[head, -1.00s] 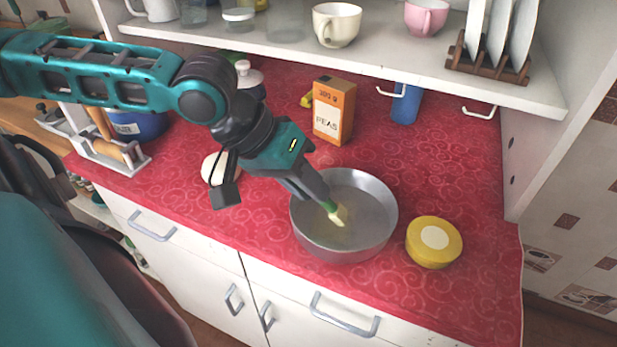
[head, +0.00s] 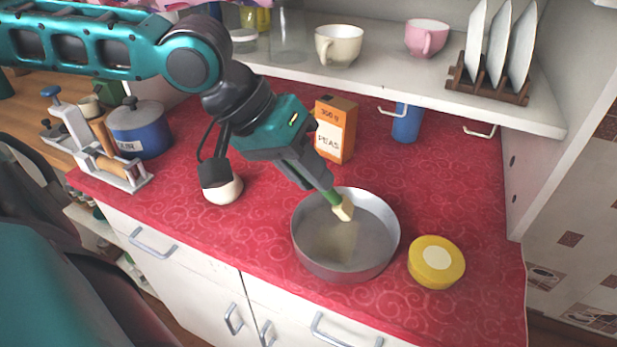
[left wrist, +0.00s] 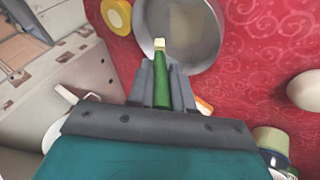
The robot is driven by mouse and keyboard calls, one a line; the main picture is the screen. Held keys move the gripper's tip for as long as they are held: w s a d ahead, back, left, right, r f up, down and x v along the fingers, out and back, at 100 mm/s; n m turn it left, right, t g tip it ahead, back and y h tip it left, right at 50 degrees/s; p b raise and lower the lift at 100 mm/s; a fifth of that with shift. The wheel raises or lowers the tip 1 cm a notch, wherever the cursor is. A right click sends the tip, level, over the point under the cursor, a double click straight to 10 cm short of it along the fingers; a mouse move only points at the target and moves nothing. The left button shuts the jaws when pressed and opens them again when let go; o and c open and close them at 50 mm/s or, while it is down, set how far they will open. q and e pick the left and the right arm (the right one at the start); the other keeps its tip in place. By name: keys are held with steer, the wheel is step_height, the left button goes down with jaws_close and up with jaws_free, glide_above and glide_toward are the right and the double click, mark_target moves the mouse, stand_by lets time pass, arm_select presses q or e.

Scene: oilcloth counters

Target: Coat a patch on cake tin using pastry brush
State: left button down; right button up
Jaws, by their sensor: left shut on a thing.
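The cake tin (head: 318,262) is a round grey metal pan on the red counter. A pale yellowish patch (head: 338,243) shows on its inside bottom. My left gripper (head: 329,191) is shut on the green handle of the pastry brush (head: 343,208). The brush's cream bristles point down over the tin's far inner side; I cannot tell whether they touch it. In the left wrist view, the brush (left wrist: 161,75) lies between the fingers and its tip overlaps the tin (left wrist: 205,50). My right gripper is not in view.
A yellow round tin (head: 436,262) stands close to the cake tin's right. An orange peas box (head: 335,130) and a blue cylinder (head: 407,122) stand behind. A whitish round thing (head: 223,190) is at left. The shelf (head: 400,75) overhangs the back.

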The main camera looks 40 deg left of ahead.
arm_select(q)
steer(key=shift+r, duration=1.5)
